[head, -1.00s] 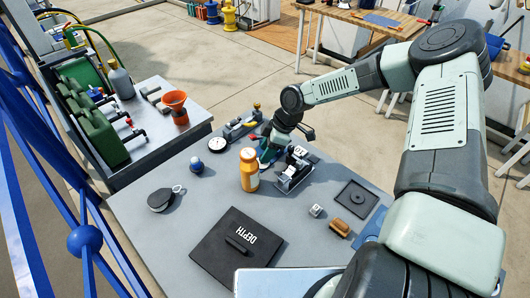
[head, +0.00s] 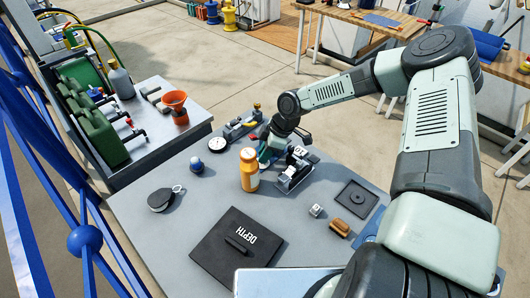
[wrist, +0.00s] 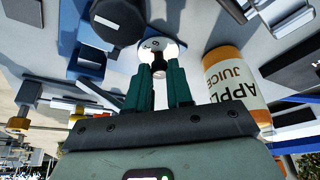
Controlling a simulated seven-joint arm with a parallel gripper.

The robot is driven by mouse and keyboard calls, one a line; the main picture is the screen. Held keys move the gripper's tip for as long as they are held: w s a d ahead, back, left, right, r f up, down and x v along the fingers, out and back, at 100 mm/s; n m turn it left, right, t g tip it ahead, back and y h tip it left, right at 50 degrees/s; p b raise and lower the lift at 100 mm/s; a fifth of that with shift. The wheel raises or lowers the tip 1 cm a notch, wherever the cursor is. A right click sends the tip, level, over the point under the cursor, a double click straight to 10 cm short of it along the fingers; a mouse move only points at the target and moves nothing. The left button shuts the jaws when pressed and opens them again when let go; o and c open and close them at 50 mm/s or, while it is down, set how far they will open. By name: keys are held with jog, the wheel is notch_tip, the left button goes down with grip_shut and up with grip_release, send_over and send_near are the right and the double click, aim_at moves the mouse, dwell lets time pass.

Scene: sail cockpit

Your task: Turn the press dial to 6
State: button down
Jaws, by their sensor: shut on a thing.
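The press (head: 294,176) is a grey and black device on the grey table, with a label on top too small to read surely. In the wrist view its dial is a pale disc (wrist: 171,50) with a small dark knob (wrist: 158,69) at its near edge. A mark like a digit shows on the disc, but I cannot read it for certain. My gripper (wrist: 158,85) has its green fingers close together around the dark knob. In the head view my gripper (head: 268,153) is low beside the press, partly hidden behind the bottle and wrist.
A black DEPTH plate (head: 226,258), a small grey cube (head: 316,211), a brown block (head: 340,227) and a round gauge (head: 217,145) lie around.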

jog(key=shift+m, duration=0.3)
jog(key=m+t, duration=0.1)
jog(key=m, duration=0.3)
jog(key=shift+s+t, duration=0.2)
jog(key=shift+t, duration=0.2)
jog(key=shift+s+a+m+t+h, duration=0.1)
jog(key=shift+m+t+h, duration=0.2)
jog(key=shift+m, duration=0.75)
jog(key=shift+m+t+h, duration=0.2)
jog(key=shift+m+t, duration=0.2)
jog(key=shift+m, duration=0.65)
jog(key=c, duration=1)
grip_release()
jog(key=v, duration=1)
jog(key=shift+s+r, duration=0.2)
jog(key=shift+r, duration=0.2)
